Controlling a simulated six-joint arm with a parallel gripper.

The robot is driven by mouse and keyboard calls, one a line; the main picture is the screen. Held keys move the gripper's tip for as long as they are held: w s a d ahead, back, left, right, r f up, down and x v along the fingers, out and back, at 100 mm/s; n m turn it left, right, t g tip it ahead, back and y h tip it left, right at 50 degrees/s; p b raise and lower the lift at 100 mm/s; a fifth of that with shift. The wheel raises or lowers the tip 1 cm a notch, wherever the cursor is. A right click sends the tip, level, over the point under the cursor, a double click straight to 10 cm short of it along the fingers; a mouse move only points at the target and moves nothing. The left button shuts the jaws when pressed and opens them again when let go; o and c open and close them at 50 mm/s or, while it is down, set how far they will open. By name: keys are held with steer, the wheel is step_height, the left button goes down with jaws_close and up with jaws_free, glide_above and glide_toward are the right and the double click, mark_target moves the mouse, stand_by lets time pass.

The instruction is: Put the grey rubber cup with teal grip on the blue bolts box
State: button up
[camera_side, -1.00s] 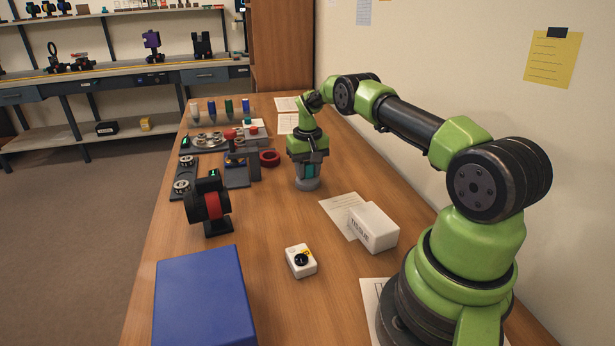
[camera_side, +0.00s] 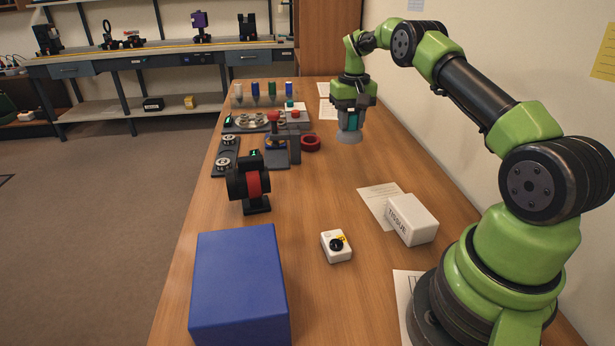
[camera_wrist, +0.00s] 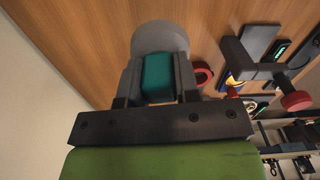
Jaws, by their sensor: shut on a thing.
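My gripper (camera_side: 351,115) is shut on the grey rubber cup (camera_side: 349,136), with the cup's teal grip between the fingers. The cup hangs upright, grey end down, above the wooden table near the right wall. In the wrist view the teal grip (camera_wrist: 158,76) sits between both fingers and the grey end of the cup (camera_wrist: 160,37) shows beyond it. A large blue box (camera_side: 240,285) stands at the table's front left, well away from the gripper, its top bare. I see no writing on it.
A black device with a red band (camera_side: 250,182) stands behind the blue box. A white unit with a black knob (camera_side: 336,246) and a tissue box (camera_side: 412,219) lie to the right. A red ring (camera_side: 310,143) is left of the cup. The middle of the table (camera_side: 310,200) is clear.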

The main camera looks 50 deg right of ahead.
steer(key=shift+w+a+r, duration=0.1)
steer(key=shift+a+r, duration=0.05)
steer(key=shift+r, duration=0.1)
steer(key=w+a+r+n, duration=0.1)
steer(key=a+r+n, duration=0.25)
steer(key=a, duration=0.95)
steer(key=w+a+r+n, duration=0.25)
steer(key=a+n, duration=0.25)
steer(key=a, duration=0.7)
steer(key=s+a+r+n, duration=0.2)
steer(key=s+a+n, duration=0.2)
steer(key=a, duration=0.5)
steer(key=n, duration=0.4)
glide_above(237, 267)
step_height(237, 267, down, 4)
steer(key=shift+s+r, duration=0.1)
steer(key=shift+f, duration=2.05)
steer(key=shift+f, duration=0.1)
